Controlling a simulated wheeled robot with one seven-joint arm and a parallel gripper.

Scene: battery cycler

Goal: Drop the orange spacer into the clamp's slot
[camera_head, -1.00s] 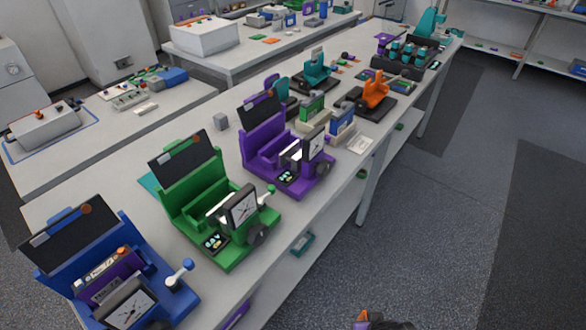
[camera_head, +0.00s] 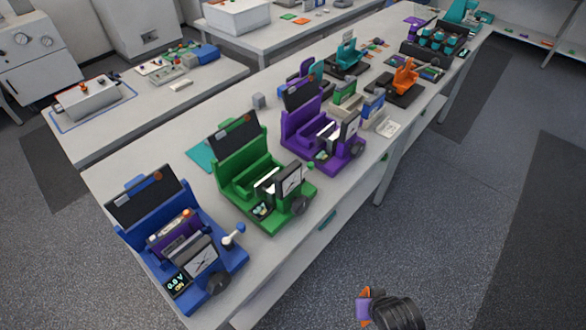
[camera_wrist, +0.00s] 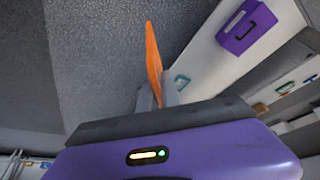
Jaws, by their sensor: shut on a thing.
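The orange spacer (camera_wrist: 153,62) is a thin plate, seen nearly edge-on in the wrist view, standing out from between the dark jaws of my purple gripper (camera_wrist: 157,106). My gripper is shut on it. In the head view my gripper (camera_head: 364,304) is low in the picture, over the floor and apart from the bench, with a bit of orange at its edge. Blue (camera_head: 190,235), green (camera_head: 265,185) and purple (camera_head: 318,140) clamp-like stations with dials stand in a row on the bench. The blue one holds a purple block. I cannot tell which is the task's clamp.
The long white bench (camera_head: 105,185) runs from lower left to upper right. An orange device (camera_head: 405,77) stands on a dark base farther along. The floor (camera_head: 470,220) right of the bench is clear.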

